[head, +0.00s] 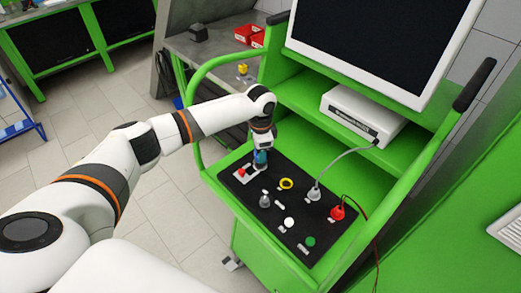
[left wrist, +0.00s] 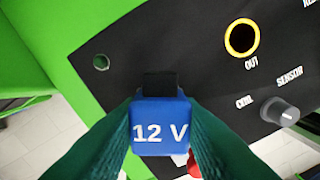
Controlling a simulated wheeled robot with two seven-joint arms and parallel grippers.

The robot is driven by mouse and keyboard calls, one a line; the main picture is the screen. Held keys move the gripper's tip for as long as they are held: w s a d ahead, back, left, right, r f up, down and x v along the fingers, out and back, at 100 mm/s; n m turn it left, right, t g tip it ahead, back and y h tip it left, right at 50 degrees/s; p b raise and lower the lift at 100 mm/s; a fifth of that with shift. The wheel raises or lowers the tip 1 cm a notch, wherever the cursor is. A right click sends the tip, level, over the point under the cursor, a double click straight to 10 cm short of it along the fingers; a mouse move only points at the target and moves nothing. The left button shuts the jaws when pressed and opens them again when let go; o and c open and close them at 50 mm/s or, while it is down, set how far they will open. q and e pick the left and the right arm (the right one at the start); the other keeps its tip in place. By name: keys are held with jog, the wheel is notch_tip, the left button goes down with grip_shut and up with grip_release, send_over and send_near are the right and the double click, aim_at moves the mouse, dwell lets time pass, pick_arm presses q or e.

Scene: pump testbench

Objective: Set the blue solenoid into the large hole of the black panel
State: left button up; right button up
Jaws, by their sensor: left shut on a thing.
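My left gripper (head: 261,147) is shut on the blue solenoid (head: 260,159), above the far left part of the black panel (head: 305,216). In the left wrist view the solenoid (left wrist: 160,128) sits between two dark green fingers, marked "12 V", with a black part at its far end. The yellow ring also shows in the head view (head: 286,184). The panel directly under the solenoid is hidden; I cannot tell whether they touch. My right gripper is out of view.
The panel carries a grey knob (head: 265,201), a white button (head: 289,222), a green button (head: 311,241), a grey plug (head: 314,194) and a red plug (head: 338,212) with cables. A white box (head: 360,118) and a monitor (head: 385,45) stand behind. A green rail (head: 205,70) borders the cart.

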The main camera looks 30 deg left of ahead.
pick_arm(q)
jog(key=shift+f+b, duration=0.3)
jog(key=shift+f, duration=0.75)
dwell(0.7)
jog(key=o, duration=1.3)
jog(key=shift+r, duration=0.1)
notch_tip(320, 180, up, 3)
jog(key=p, duration=0.3)
jog(key=shift+r, duration=2.45)
jog(key=shift+s+f, duration=0.1)
